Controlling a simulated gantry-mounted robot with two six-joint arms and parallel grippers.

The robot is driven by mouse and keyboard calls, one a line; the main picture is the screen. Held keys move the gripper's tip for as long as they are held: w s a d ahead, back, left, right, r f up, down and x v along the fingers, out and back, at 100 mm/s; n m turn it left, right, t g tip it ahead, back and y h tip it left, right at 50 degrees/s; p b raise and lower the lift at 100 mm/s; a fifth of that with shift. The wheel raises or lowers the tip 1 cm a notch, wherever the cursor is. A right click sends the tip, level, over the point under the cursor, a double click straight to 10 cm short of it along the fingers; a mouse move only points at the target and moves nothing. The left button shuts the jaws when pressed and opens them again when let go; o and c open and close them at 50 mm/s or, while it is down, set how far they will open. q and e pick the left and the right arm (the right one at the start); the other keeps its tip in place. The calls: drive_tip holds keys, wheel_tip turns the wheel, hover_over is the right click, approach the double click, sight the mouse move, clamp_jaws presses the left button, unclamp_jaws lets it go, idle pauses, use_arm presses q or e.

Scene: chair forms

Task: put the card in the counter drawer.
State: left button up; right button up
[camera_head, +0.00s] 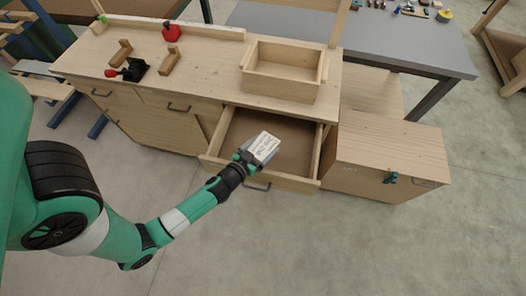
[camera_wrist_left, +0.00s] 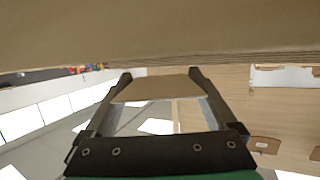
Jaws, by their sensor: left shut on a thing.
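The card (camera_head: 265,147), pale with printed lines, is held by my left gripper (camera_head: 257,152) over the front part of the open counter drawer (camera_head: 295,137). In the left wrist view the card (camera_wrist_left: 158,88) lies between the two dark fingers of my left gripper (camera_wrist_left: 160,78), which is shut on it. The drawer is pulled out and its brown bottom shows bare around the card. How high the card is above the drawer bottom, I cannot tell exactly. My right gripper is not in view.
An open wooden box (camera_head: 283,88) stands on the counter top (camera_head: 215,65) above the drawer. A wooden cabinet (camera_head: 385,150) stands to the right of the drawer. A clamp and wooden blocks sit at the counter's left. The floor in front is clear.

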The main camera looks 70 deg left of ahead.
use_arm(q)
wheel_tip(320, 180, down, 2)
drive_tip(key=shift+s+f+b, duration=0.1)
drive_tip(key=shift+s+b, duration=0.05)
drive_tip(key=shift+b, duration=0.35)
drive_tip(key=shift+r, duration=0.25)
drive_tip(key=shift+f, duration=0.6)
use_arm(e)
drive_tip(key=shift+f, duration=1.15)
use_arm(q)
drive_tip(key=o, duration=1)
drive_tip(key=shift+c, duration=0.2)
